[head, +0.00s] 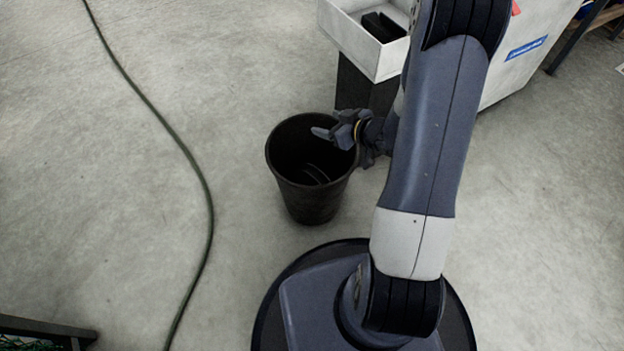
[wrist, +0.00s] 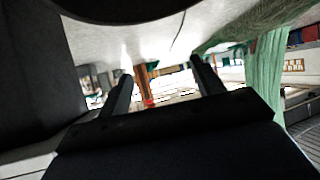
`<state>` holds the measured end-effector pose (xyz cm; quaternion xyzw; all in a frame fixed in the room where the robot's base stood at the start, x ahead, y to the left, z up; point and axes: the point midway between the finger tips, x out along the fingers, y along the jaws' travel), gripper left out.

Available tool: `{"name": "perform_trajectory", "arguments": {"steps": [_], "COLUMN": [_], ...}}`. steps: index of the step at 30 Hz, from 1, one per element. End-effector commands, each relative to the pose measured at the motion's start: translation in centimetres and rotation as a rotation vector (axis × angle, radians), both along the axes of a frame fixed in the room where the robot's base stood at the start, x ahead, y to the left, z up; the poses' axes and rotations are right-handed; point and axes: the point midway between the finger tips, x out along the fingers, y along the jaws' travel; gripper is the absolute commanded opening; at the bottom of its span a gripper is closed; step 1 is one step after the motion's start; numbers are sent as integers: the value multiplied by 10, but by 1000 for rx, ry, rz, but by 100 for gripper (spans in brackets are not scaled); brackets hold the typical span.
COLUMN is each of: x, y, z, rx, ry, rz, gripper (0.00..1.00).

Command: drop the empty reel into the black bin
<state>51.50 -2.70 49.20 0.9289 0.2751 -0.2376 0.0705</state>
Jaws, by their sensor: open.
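The black bin (head: 310,203) stands upright on the floor in the head view, left of my arm, with its mouth open upward. My gripper (head: 322,132) is over the bin's right part, near its far rim, pointing left. In the wrist view my gripper (wrist: 161,70) has its two fingers spread apart, with nothing held between them. Inside the bin, low down, a dark curved shape (head: 315,174) shows faint lighter edges. I cannot tell whether it is the empty reel or the bin's own bottom. No reel shows clearly elsewhere.
A white open box (head: 375,58) with dark blocks sits on a black stand (head: 365,90) just behind the bin. A white cabinet (head: 525,55) is at the upper right. A green hose (head: 190,160) runs along the floor at left. The floor between hose and bin is clear.

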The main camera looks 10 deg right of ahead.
Motion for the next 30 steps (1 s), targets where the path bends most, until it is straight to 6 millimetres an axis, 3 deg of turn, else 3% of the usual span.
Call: {"name": "perform_trajectory", "arguments": {"steps": [3, 12, 23, 30], "x": [-19, -48, -50, -34], "y": [-14, -32, -32, -21], "z": [18, 33, 33, 19], "rx": [0, 0, 0, 1], "ry": [-1, -1, -1, -1], "rz": [-5, -2, 1, 4], "gripper": [63, 63, 63, 63]}}
